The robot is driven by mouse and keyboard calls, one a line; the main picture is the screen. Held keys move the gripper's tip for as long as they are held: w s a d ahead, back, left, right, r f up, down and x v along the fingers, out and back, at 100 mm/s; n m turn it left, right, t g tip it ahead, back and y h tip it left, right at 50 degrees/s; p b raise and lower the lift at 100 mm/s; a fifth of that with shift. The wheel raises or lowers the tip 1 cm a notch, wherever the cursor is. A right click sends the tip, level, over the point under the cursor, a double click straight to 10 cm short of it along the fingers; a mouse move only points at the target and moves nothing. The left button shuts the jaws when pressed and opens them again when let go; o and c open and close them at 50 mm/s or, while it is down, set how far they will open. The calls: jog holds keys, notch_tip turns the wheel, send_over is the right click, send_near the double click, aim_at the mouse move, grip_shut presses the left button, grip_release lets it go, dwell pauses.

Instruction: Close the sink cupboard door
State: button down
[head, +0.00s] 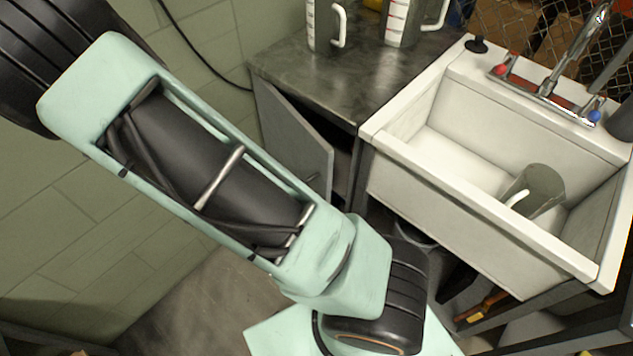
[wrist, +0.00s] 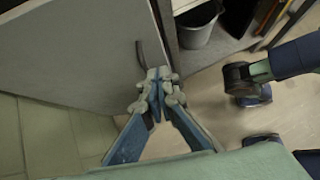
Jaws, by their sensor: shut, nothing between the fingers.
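The sink cupboard door (head: 290,135) is a flat grey panel under the dark counter. It stands ajar, with a dark gap (head: 343,165) on its right side. In the wrist view the door (wrist: 85,45) fills the upper left, and its thin curved handle (wrist: 140,52) is near its right edge. My gripper (wrist: 158,82) is shut and empty, just below the handle in the picture and close to the door's lower right corner. I cannot tell whether it touches the door. In the head view my arm hides the gripper.
A white sink (head: 480,175) with a clear jug (head: 540,188) in it stands right of the cupboard. Measuring jugs (head: 322,25) stand on the counter (head: 335,75). A grey bucket (wrist: 198,28) is right of the door. A tiled wall (head: 60,220) bounds the left.

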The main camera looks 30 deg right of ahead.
aim_at(325, 183)
jog(key=d+f, duration=0.1)
jog(key=d, duration=0.1)
jog(key=d+f, duration=0.1)
jog(key=d, duration=0.2)
jog(key=d+f+b, duration=0.1)
jog(key=d+f, duration=0.1)
jog(key=shift+w+d, duration=0.15)
jog(key=shift+w, duration=0.2)
jog(key=shift+d, duration=0.3)
jog(key=shift+w, duration=0.1)
